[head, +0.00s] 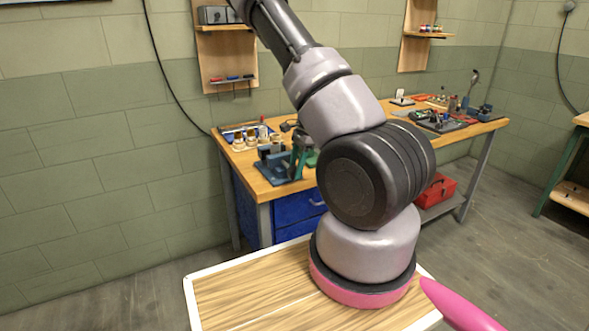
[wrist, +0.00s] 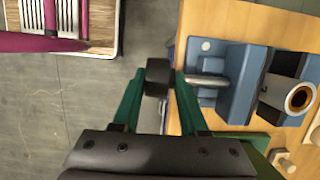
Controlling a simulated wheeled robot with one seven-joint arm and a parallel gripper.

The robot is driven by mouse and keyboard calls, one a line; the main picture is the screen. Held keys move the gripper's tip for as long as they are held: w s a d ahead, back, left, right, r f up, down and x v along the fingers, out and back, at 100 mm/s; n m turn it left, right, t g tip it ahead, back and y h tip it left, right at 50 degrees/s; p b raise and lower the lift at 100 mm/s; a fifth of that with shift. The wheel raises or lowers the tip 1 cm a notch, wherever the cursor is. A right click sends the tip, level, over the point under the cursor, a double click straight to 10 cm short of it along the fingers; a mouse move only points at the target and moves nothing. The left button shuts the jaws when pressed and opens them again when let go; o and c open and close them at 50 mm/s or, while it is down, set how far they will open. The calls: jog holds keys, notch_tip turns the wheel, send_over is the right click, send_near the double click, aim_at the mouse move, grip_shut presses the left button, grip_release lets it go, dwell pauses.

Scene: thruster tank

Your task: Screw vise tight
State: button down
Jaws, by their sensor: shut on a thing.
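The blue vise (wrist: 236,78) sits on the wooden workbench, at the right of the wrist view; in the head view it shows at the bench's front left (head: 272,163). A metal screw rod (wrist: 208,80) runs from its side to a black knob (wrist: 158,76) beyond the bench edge. My gripper (wrist: 158,80) has its green fingers on both sides of the knob and is shut on it. A round part with a brass-coloured rim and dark centre (wrist: 300,98) stands at the vise jaws. In the head view my gripper (head: 300,150) is partly hidden behind my arm.
The workbench (head: 252,178) holds white-and-brown cups (head: 250,138) behind the vise and tools farther right. Blue drawers (head: 300,207) and a red toolbox (head: 437,191) are below. Bare floor (wrist: 95,100) lies left of the bench in the wrist view.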

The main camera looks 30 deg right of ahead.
jog(key=y, duration=0.3)
jog(key=d+y, duration=0.1)
jog(key=shift+s+f+y, duration=0.3)
jog(key=shift+s, duration=0.05)
jog(key=y, duration=0.3)
jog(key=shift+d+f+y, duration=0.1)
jog(key=shift+f+y, duration=0.15)
jog(key=shift+y, duration=0.15)
jog(key=y, duration=0.3)
jog(key=shift+f+g, duration=0.3)
jog(key=shift+f+y, duration=0.15)
jog(key=shift+y, duration=0.8)
jog(key=shift+f+y, duration=0.1)
jog(key=shift+y, duration=0.85)
jog(key=c, duration=0.7)
grip_release()
jog(key=shift+s, duration=0.1)
jog(key=shift+o, duration=0.5)
jog(key=shift+r, duration=0.1)
